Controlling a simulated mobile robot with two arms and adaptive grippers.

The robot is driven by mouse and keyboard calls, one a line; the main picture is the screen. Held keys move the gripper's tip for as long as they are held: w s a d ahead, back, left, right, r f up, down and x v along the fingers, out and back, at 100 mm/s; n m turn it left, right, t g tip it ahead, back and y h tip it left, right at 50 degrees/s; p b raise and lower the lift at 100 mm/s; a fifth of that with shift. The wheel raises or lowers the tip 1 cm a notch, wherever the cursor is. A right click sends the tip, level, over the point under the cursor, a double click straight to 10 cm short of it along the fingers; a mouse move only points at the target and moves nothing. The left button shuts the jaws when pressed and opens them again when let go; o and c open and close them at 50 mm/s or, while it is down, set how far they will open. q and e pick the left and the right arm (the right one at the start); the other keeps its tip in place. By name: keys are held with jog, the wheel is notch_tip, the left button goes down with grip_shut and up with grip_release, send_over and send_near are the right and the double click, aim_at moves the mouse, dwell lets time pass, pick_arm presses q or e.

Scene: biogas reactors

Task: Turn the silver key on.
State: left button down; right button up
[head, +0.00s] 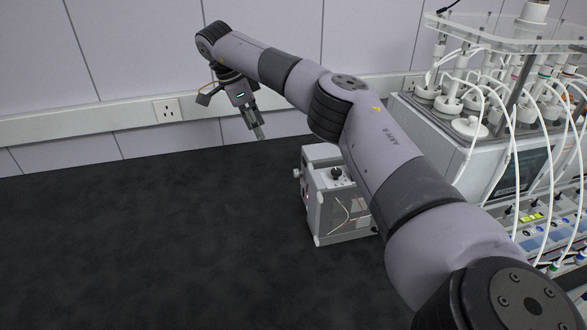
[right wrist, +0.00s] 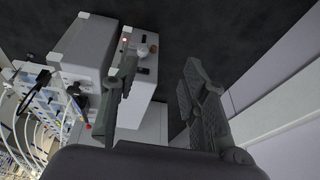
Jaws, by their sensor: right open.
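My right gripper (head: 257,132) is open and empty, held above the dark bench near the back wall, up and left of a small grey instrument box (head: 329,212). In the right wrist view my right gripper (right wrist: 160,70) shows its two fingers well apart, with nothing between them. The box's panel (right wrist: 148,88) shows there beside and partly behind the left finger, with a red light (right wrist: 124,40), dark controls and a small pale metallic fitting (right wrist: 143,51). I cannot tell whether this fitting is the silver key. My left gripper is not in view.
A large reactor unit (head: 428,128) with many white tubes and bottles stands at the right. My right arm crosses in front of part of it. The dark bench top (head: 150,240) is clear at the left. A wall socket (head: 167,110) is at the back.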

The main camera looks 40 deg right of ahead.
jog(key=s+d+r+g, duration=0.1)
jog(key=s+d, duration=0.1)
jog(key=p, duration=0.4)
send_near(299, 173)
jog(key=w+x, duration=0.1)
jog(key=x, duration=0.7)
jog(key=shift+f+m+h, duration=0.3)
jog(key=shift+f, duration=0.1)
jog(key=shift+w+a, duration=0.1)
jog(key=shift+c, duration=0.2)
grip_shut()
